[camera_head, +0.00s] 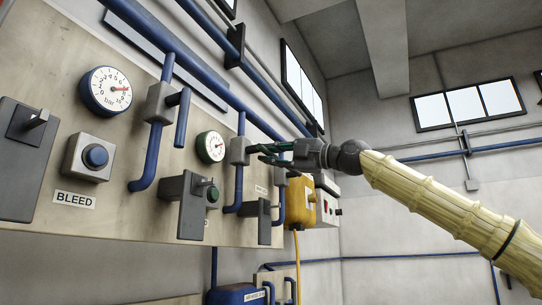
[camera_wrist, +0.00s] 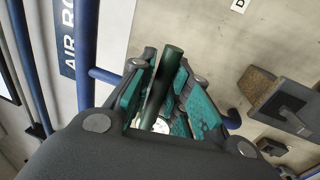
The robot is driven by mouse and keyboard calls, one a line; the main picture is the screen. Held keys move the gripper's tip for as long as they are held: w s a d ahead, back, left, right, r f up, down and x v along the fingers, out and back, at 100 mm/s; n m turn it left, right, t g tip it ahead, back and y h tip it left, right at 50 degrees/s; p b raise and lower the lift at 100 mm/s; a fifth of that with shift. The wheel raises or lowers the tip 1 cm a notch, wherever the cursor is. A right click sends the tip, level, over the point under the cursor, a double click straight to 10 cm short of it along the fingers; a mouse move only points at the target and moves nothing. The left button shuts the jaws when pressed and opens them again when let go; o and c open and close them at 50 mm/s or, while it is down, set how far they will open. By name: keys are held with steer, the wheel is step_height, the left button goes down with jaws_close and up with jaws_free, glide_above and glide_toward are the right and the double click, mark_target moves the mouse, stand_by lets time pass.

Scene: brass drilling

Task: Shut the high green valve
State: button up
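The dark green valve handle (camera_wrist: 163,85) shows in the wrist view as a bar between the teal pads of my gripper (camera_wrist: 166,78). The pads lie close along both sides of it; whether both press on it I cannot tell. In the head view my gripper (camera_head: 264,152) reaches left to a grey valve body (camera_head: 239,151) on a blue vertical pipe, right of the green-rimmed gauge (camera_head: 210,147). The fingers hide most of the handle there, so its angle to the pipe is unclear.
Below are grey lever boxes (camera_head: 193,205) and (camera_head: 264,221) on the panel (camera_head: 110,215). A yellow box (camera_head: 300,201) stands close behind and below my gripper. A blue button (camera_head: 95,156) and white gauge (camera_head: 106,90) are further left. Open room lies to the right.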

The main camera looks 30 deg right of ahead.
steer(key=shift+o, duration=1.2)
steer(key=v, duration=1.2)
steer(key=shift+d, duration=0.15)
